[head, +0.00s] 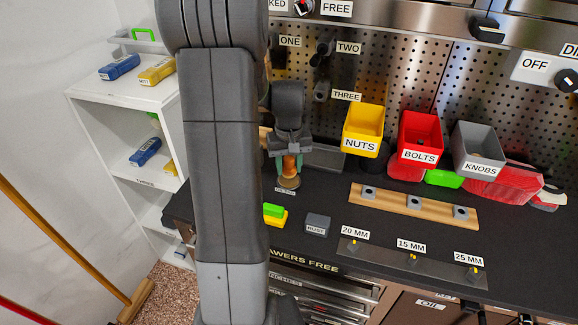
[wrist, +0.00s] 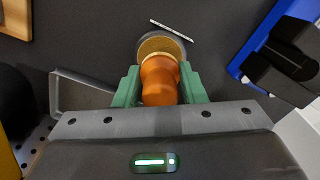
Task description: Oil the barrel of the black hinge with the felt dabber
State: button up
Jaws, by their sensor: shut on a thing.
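The felt dabber has an orange handle (head: 289,166) and a wider round tan end, which also show in the wrist view (wrist: 160,82). My gripper (head: 289,160) is shut on the handle, with a green finger on each side of it (wrist: 160,88). The dabber is upright, round end down, at the dark bench top beside a small label. I cannot tell whether it touches the bench. I cannot make out the black hinge for sure. A black part on a blue base (wrist: 285,60) shows at the right of the wrist view, only partly in frame.
Yellow (head: 363,130), red (head: 419,138) and grey (head: 478,150) bins stand at the back of the bench. A wooden strip (head: 413,206) lies in front of them. A green-and-yellow block (head: 274,215) and a grey block (head: 317,225) are near the front. My arm hides the bench's left part.

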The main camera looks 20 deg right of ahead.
aim_at(289, 159)
jog(key=shift+r+p, duration=1.5)
jog(key=shift+r, duration=0.85)
jog(key=shift+f, duration=0.1)
